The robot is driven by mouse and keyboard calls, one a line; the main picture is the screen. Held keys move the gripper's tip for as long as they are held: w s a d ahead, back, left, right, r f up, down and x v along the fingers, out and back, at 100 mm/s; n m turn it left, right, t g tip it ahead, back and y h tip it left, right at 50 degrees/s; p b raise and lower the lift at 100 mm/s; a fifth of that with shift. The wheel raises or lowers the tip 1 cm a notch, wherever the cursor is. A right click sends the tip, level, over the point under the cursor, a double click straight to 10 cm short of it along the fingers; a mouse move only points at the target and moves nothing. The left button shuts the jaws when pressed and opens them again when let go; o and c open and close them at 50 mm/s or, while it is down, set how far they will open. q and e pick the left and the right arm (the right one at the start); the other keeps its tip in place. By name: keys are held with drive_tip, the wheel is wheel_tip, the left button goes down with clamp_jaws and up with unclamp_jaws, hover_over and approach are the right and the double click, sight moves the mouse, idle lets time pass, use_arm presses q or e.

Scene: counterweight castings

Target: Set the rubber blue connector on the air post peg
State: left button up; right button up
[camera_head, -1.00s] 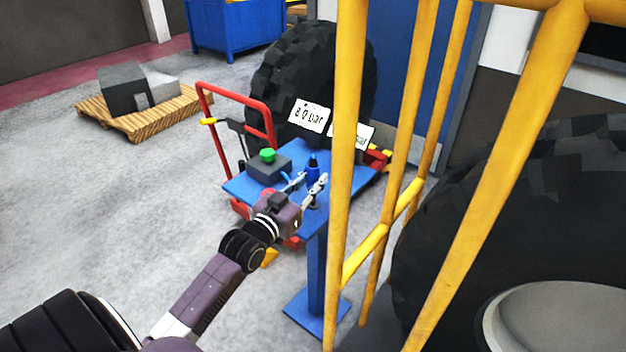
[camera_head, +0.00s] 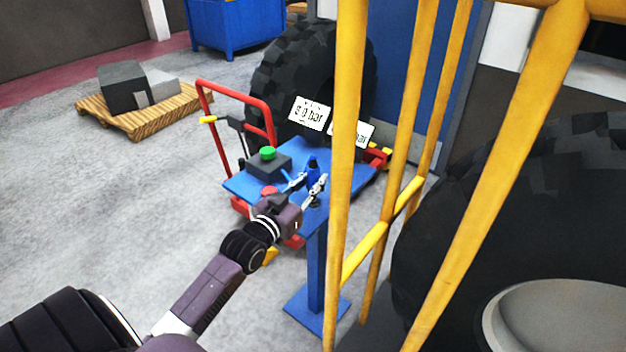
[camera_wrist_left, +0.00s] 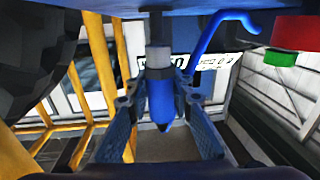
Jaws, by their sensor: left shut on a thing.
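My left gripper (camera_head: 314,178) is shut on the blue connector (camera_head: 313,168), which stands upright between the fingertips with its dark, narrow end up. In the left wrist view, which is upside down, the connector (camera_wrist_left: 161,98) sits between the two blue-grey fingers, its pointed end down in the picture and a grey collar at the other end. The blue air post (camera_head: 316,270) stands below the gripper on a square foot. The gripper covers much of its top. I cannot clearly make out the peg or tell whether the connector touches it. My right gripper is out of view.
A blue cart (camera_head: 245,187) with a red handle and a box with a green button (camera_head: 268,153) stands behind the gripper. Yellow rails (camera_head: 346,180) rise close on the right. Large tyres (camera_head: 285,75) stand behind and right.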

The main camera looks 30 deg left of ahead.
use_arm(q)
drive_tip(key=shift+f+b, duration=0.7)
drive_tip(key=shift+f, duration=0.6)
drive_tip(key=o, duration=1.1)
drive_tip(key=shift+c, duration=0.2)
drive_tip(key=s, duration=1.2)
drive_tip(key=shift+d, duration=0.15)
drive_tip(key=shift+s, duration=0.1)
